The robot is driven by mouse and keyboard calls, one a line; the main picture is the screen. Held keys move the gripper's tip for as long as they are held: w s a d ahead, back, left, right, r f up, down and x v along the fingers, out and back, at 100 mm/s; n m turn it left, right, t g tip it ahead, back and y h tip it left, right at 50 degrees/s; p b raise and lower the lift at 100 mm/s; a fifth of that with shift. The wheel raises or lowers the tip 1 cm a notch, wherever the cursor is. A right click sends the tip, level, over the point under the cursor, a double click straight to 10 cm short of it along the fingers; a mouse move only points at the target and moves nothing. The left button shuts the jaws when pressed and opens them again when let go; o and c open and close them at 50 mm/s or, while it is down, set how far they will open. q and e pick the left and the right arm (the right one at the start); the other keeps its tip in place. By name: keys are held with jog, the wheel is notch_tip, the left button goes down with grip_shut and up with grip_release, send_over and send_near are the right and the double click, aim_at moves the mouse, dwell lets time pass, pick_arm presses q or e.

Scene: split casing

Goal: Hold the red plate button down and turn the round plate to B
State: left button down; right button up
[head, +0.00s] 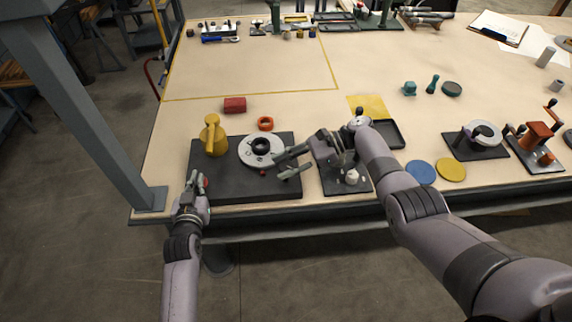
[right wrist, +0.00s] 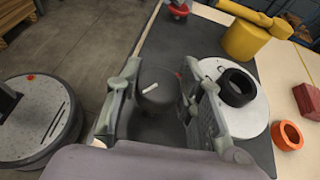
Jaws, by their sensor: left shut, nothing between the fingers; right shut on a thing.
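The round plate (head: 262,150) is a pale disc with a black ring, on a black base (head: 230,187); it also shows in the right wrist view (right wrist: 257,112). The red plate button (head: 205,183) is at the base's front left corner and shows at the top of the right wrist view (right wrist: 179,11). My left gripper (head: 195,178) is shut and empty right by the button; I cannot tell whether it presses it. My right gripper (head: 284,163) is shut on a dark round knob with a white mark (right wrist: 157,90), beside the plate. The letter B is not readable.
A yellow jug-like part (head: 213,137) stands on the base's back left. An orange ring (head: 265,124) and a red block (head: 235,104) lie behind it. Another dark fixture (head: 345,183) is close on the right. The table's middle back is clear.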

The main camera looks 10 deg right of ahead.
jog(key=shift+s+f, duration=0.15)
jog(key=shift+s, duration=0.05)
jog(key=o, duration=1.2)
jog(key=shift+w, duration=0.1)
jog(key=shift+c, duration=0.2)
jog(key=v, duration=1.2)
